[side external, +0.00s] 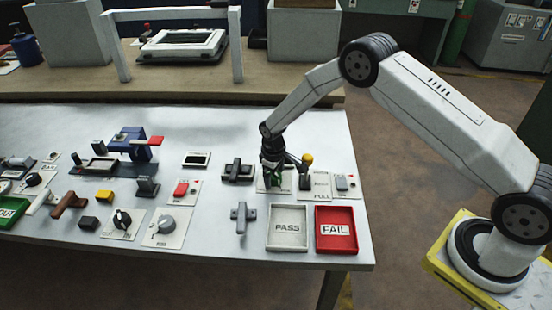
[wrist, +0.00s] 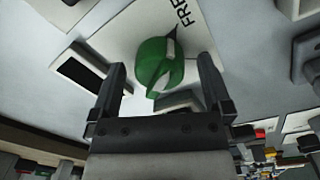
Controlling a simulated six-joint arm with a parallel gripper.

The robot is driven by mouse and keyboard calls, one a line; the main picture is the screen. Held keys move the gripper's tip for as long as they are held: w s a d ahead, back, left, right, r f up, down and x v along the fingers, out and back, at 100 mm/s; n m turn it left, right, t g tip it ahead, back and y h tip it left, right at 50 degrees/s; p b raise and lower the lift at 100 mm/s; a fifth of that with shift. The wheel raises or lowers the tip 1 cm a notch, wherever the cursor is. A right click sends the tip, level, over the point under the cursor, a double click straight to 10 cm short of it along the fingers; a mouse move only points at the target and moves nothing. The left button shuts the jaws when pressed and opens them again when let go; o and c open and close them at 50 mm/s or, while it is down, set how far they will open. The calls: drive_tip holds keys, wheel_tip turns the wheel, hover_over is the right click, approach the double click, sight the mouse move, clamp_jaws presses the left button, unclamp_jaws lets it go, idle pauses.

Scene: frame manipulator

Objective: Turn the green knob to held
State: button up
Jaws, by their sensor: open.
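The green knob (wrist: 157,68) shows clearly in the wrist view, a round green body with a pale grip bar and pointer, on a white plate. The plate carries black lettering, of which "FRE" can be read. My gripper (wrist: 165,80) is open, with one finger on each side of the knob and a gap on both sides. In the side view my gripper (side external: 285,180) points down over the knob's plate (side external: 265,187), and a little green of the knob (side external: 274,180) shows between the fingers. The word "held" cannot be read in either view.
A yellow-tipped lever (side external: 307,159) stands just right of my gripper, and a black-handled fixture (side external: 238,170) just left. A grey-switch plate (side external: 342,184) is further right. The PASS tray (side external: 288,246) and red FAIL tray (side external: 337,247) lie in front.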

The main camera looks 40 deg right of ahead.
drive_tip(key=c, duration=1.3)
drive_tip(key=shift+m, duration=0.5)
drive_tip(key=m, duration=0.2)
drive_tip(key=shift+m, duration=0.4)
drive_tip(key=m, duration=0.3)
drive_tip(key=shift+m, duration=0.3)
drive_tip(key=m, duration=0.6)
drive_tip(key=shift+m+g, duration=0.3)
